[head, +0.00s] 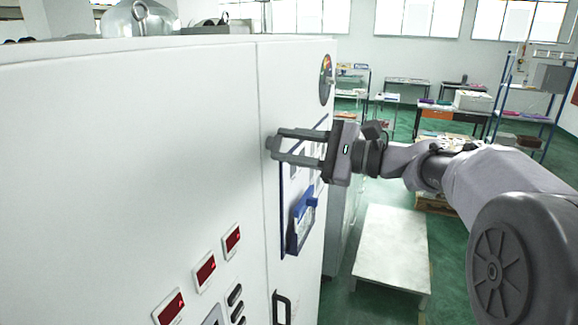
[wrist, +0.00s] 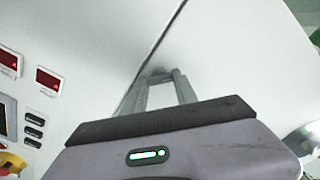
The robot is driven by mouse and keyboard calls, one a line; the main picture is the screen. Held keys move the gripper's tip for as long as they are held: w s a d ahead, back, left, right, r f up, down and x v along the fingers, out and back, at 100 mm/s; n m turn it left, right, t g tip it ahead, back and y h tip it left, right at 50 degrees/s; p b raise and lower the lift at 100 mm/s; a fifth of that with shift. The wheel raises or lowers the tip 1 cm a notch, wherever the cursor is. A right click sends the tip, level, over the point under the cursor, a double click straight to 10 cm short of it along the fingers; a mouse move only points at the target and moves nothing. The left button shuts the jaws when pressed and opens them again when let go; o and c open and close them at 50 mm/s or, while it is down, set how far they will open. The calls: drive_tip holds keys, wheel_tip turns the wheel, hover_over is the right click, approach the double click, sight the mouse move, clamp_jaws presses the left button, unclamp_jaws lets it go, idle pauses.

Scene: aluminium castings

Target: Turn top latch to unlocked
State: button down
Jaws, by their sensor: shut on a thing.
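The white cabinet (head: 150,150) fills the left and middle of the head view, with a vertical seam at its door. My gripper (head: 277,149) reaches in from the right, its two long grey fingers at the cabinet front beside the seam. In the wrist view the fingertips (wrist: 161,77) meet at the seam, shut on a small grey piece, the top latch (wrist: 158,71). The fingers hide most of the latch, so I cannot tell its angle. A black door handle (head: 281,308) sits lower by the seam, apart from my gripper.
Red displays (head: 205,271) and dark switches are on the cabinet front at lower left. A blue holder (head: 301,218) and a round gauge (head: 326,80) are on the door. A low white table (head: 392,250) stands on the green floor to the right.

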drive_tip(key=n+b, duration=0.8)
drive_tip(key=b, duration=0.3)
drive_tip(key=shift+f, duration=0.15)
drive_tip(key=shift+n+b, duration=0.35)
drive_tip(key=shift+n, duration=0.05)
drive_tip(key=c, duration=1)
unclamp_jaws()
drive_tip(key=shift+o, duration=0.2)
drive_tip(key=b+v, duration=0.1)
drive_tip(key=v, duration=1.6)
drive_tip(key=shift+d+r+b, duration=0.2)
drive_tip(key=shift+b, duration=0.15)
